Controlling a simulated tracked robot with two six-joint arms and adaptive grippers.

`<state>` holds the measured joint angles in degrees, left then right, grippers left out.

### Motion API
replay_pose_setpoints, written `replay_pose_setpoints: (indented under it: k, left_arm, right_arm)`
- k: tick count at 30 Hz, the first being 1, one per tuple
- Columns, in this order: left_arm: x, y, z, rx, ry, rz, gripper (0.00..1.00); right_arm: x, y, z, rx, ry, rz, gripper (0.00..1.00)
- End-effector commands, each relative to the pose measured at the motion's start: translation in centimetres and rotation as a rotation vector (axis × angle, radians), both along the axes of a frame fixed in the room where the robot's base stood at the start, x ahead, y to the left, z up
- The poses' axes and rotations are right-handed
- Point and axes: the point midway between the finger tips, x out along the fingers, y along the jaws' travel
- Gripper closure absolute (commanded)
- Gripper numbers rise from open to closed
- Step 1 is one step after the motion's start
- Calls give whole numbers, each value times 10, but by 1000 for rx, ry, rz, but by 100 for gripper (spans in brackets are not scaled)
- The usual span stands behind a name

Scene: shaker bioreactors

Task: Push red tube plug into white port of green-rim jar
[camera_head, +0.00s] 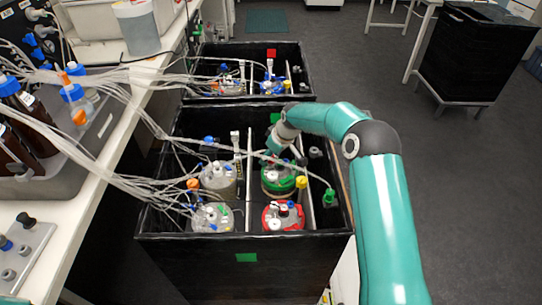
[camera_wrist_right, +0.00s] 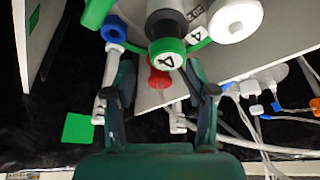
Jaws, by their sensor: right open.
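The green-rim jar (camera_head: 278,183) stands in the right half of the near black box. My right gripper (camera_head: 279,146) is over its far side, at the end of the teal arm. In the right wrist view the open fingers (camera_wrist_right: 160,92) point at the jar's top. A red piece (camera_wrist_right: 158,80), perhaps the red tube plug, shows between them, partly hidden by a dark cylinder with a green cap marked 4 (camera_wrist_right: 167,53). I cannot tell whether the red piece is seated in anything. A white round port (camera_wrist_right: 236,18) is at the upper right. My left gripper is out of view.
A red-rim jar (camera_head: 283,216) stands nearer in the same box. Clear jars (camera_head: 212,217) fill its left half. White tubes (camera_head: 120,92) cross from the bench on the left. The box wall (camera_head: 345,215) is close on the right. A second box (camera_head: 300,55) is behind.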

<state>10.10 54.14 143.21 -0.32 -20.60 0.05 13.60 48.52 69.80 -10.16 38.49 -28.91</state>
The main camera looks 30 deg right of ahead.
Motion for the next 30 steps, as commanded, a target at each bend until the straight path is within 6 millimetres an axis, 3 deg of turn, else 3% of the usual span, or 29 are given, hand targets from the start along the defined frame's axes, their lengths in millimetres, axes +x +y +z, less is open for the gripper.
replay_pose_setpoints:
  k: [5, 18, 24, 30]
  left_arm:
    - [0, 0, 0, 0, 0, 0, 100]
    - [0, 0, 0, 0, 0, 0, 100]
    - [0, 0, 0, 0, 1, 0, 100]
    - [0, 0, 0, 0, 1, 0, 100]
  right_arm:
    - [-6, -3, 19, -1, -4, -1, 44]
    - [-36, -13, 93, -1, -1, 1, 44]
    - [-42, -14, 107, 0, 0, 1, 44]
    - [-42, -14, 108, 1, 1, 0, 44]
